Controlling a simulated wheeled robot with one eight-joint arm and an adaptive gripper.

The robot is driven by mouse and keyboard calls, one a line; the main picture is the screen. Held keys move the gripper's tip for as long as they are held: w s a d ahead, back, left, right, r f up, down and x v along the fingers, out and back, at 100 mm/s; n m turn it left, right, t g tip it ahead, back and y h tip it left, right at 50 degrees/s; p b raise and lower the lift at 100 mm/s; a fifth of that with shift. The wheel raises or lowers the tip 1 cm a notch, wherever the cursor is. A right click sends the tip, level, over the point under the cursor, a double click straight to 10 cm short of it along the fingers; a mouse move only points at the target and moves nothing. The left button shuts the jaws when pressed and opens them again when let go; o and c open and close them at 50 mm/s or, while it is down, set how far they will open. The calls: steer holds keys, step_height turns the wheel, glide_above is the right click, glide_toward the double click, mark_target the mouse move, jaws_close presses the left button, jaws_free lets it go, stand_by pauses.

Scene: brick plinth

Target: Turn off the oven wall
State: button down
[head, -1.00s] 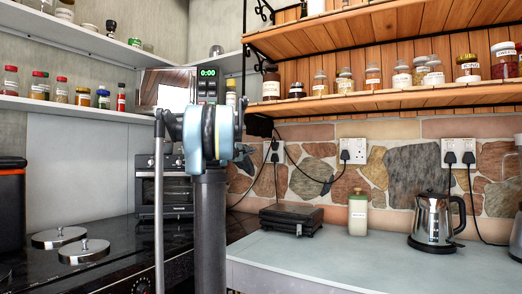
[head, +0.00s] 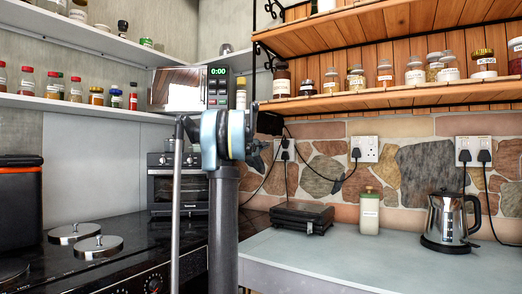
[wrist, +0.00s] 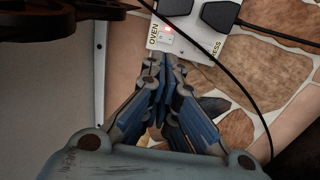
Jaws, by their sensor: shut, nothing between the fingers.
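The white wall socket labelled OVEN (wrist: 161,41) is at the top of the wrist view. A small red light glows by its switch (wrist: 166,38), and dark plugs sit in it. In the head view the socket (head: 285,150) shows just right of my arm, on the stone wall, with cords hanging from it. My gripper (wrist: 163,66) has its blue fingers drawn together and empty. The fingertips are at the socket's lower edge in the wrist view, just below the switch. I cannot tell whether they touch. In the head view my arm hides much of the gripper.
A black grill (head: 302,218), a green-capped bottle (head: 369,212) and a kettle (head: 447,220) stand on the counter (head: 345,258). A toaster oven (head: 180,182) is behind my arm. Wooden shelves (head: 400,100) with jars hang above the socket. A black cord (wrist: 252,95) crosses right of the fingers.

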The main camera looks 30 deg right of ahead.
mark_target(276, 142)
steer(key=x, duration=0.9)
steer(key=shift+w+d, duration=0.2)
steer(key=shift+d, duration=0.1)
steer(key=shift+w+d+r, duration=0.15)
steer(key=shift+d+r, duration=0.05)
steer(key=shift+d, duration=0.1)
steer(key=shift+a, duration=0.15)
steer(key=r+v, duration=0.3)
steer(key=v, duration=1)
steer(key=shift+s+a, duration=0.25)
steer(key=shift+a, duration=0.15)
steer(key=shift+r, duration=0.1)
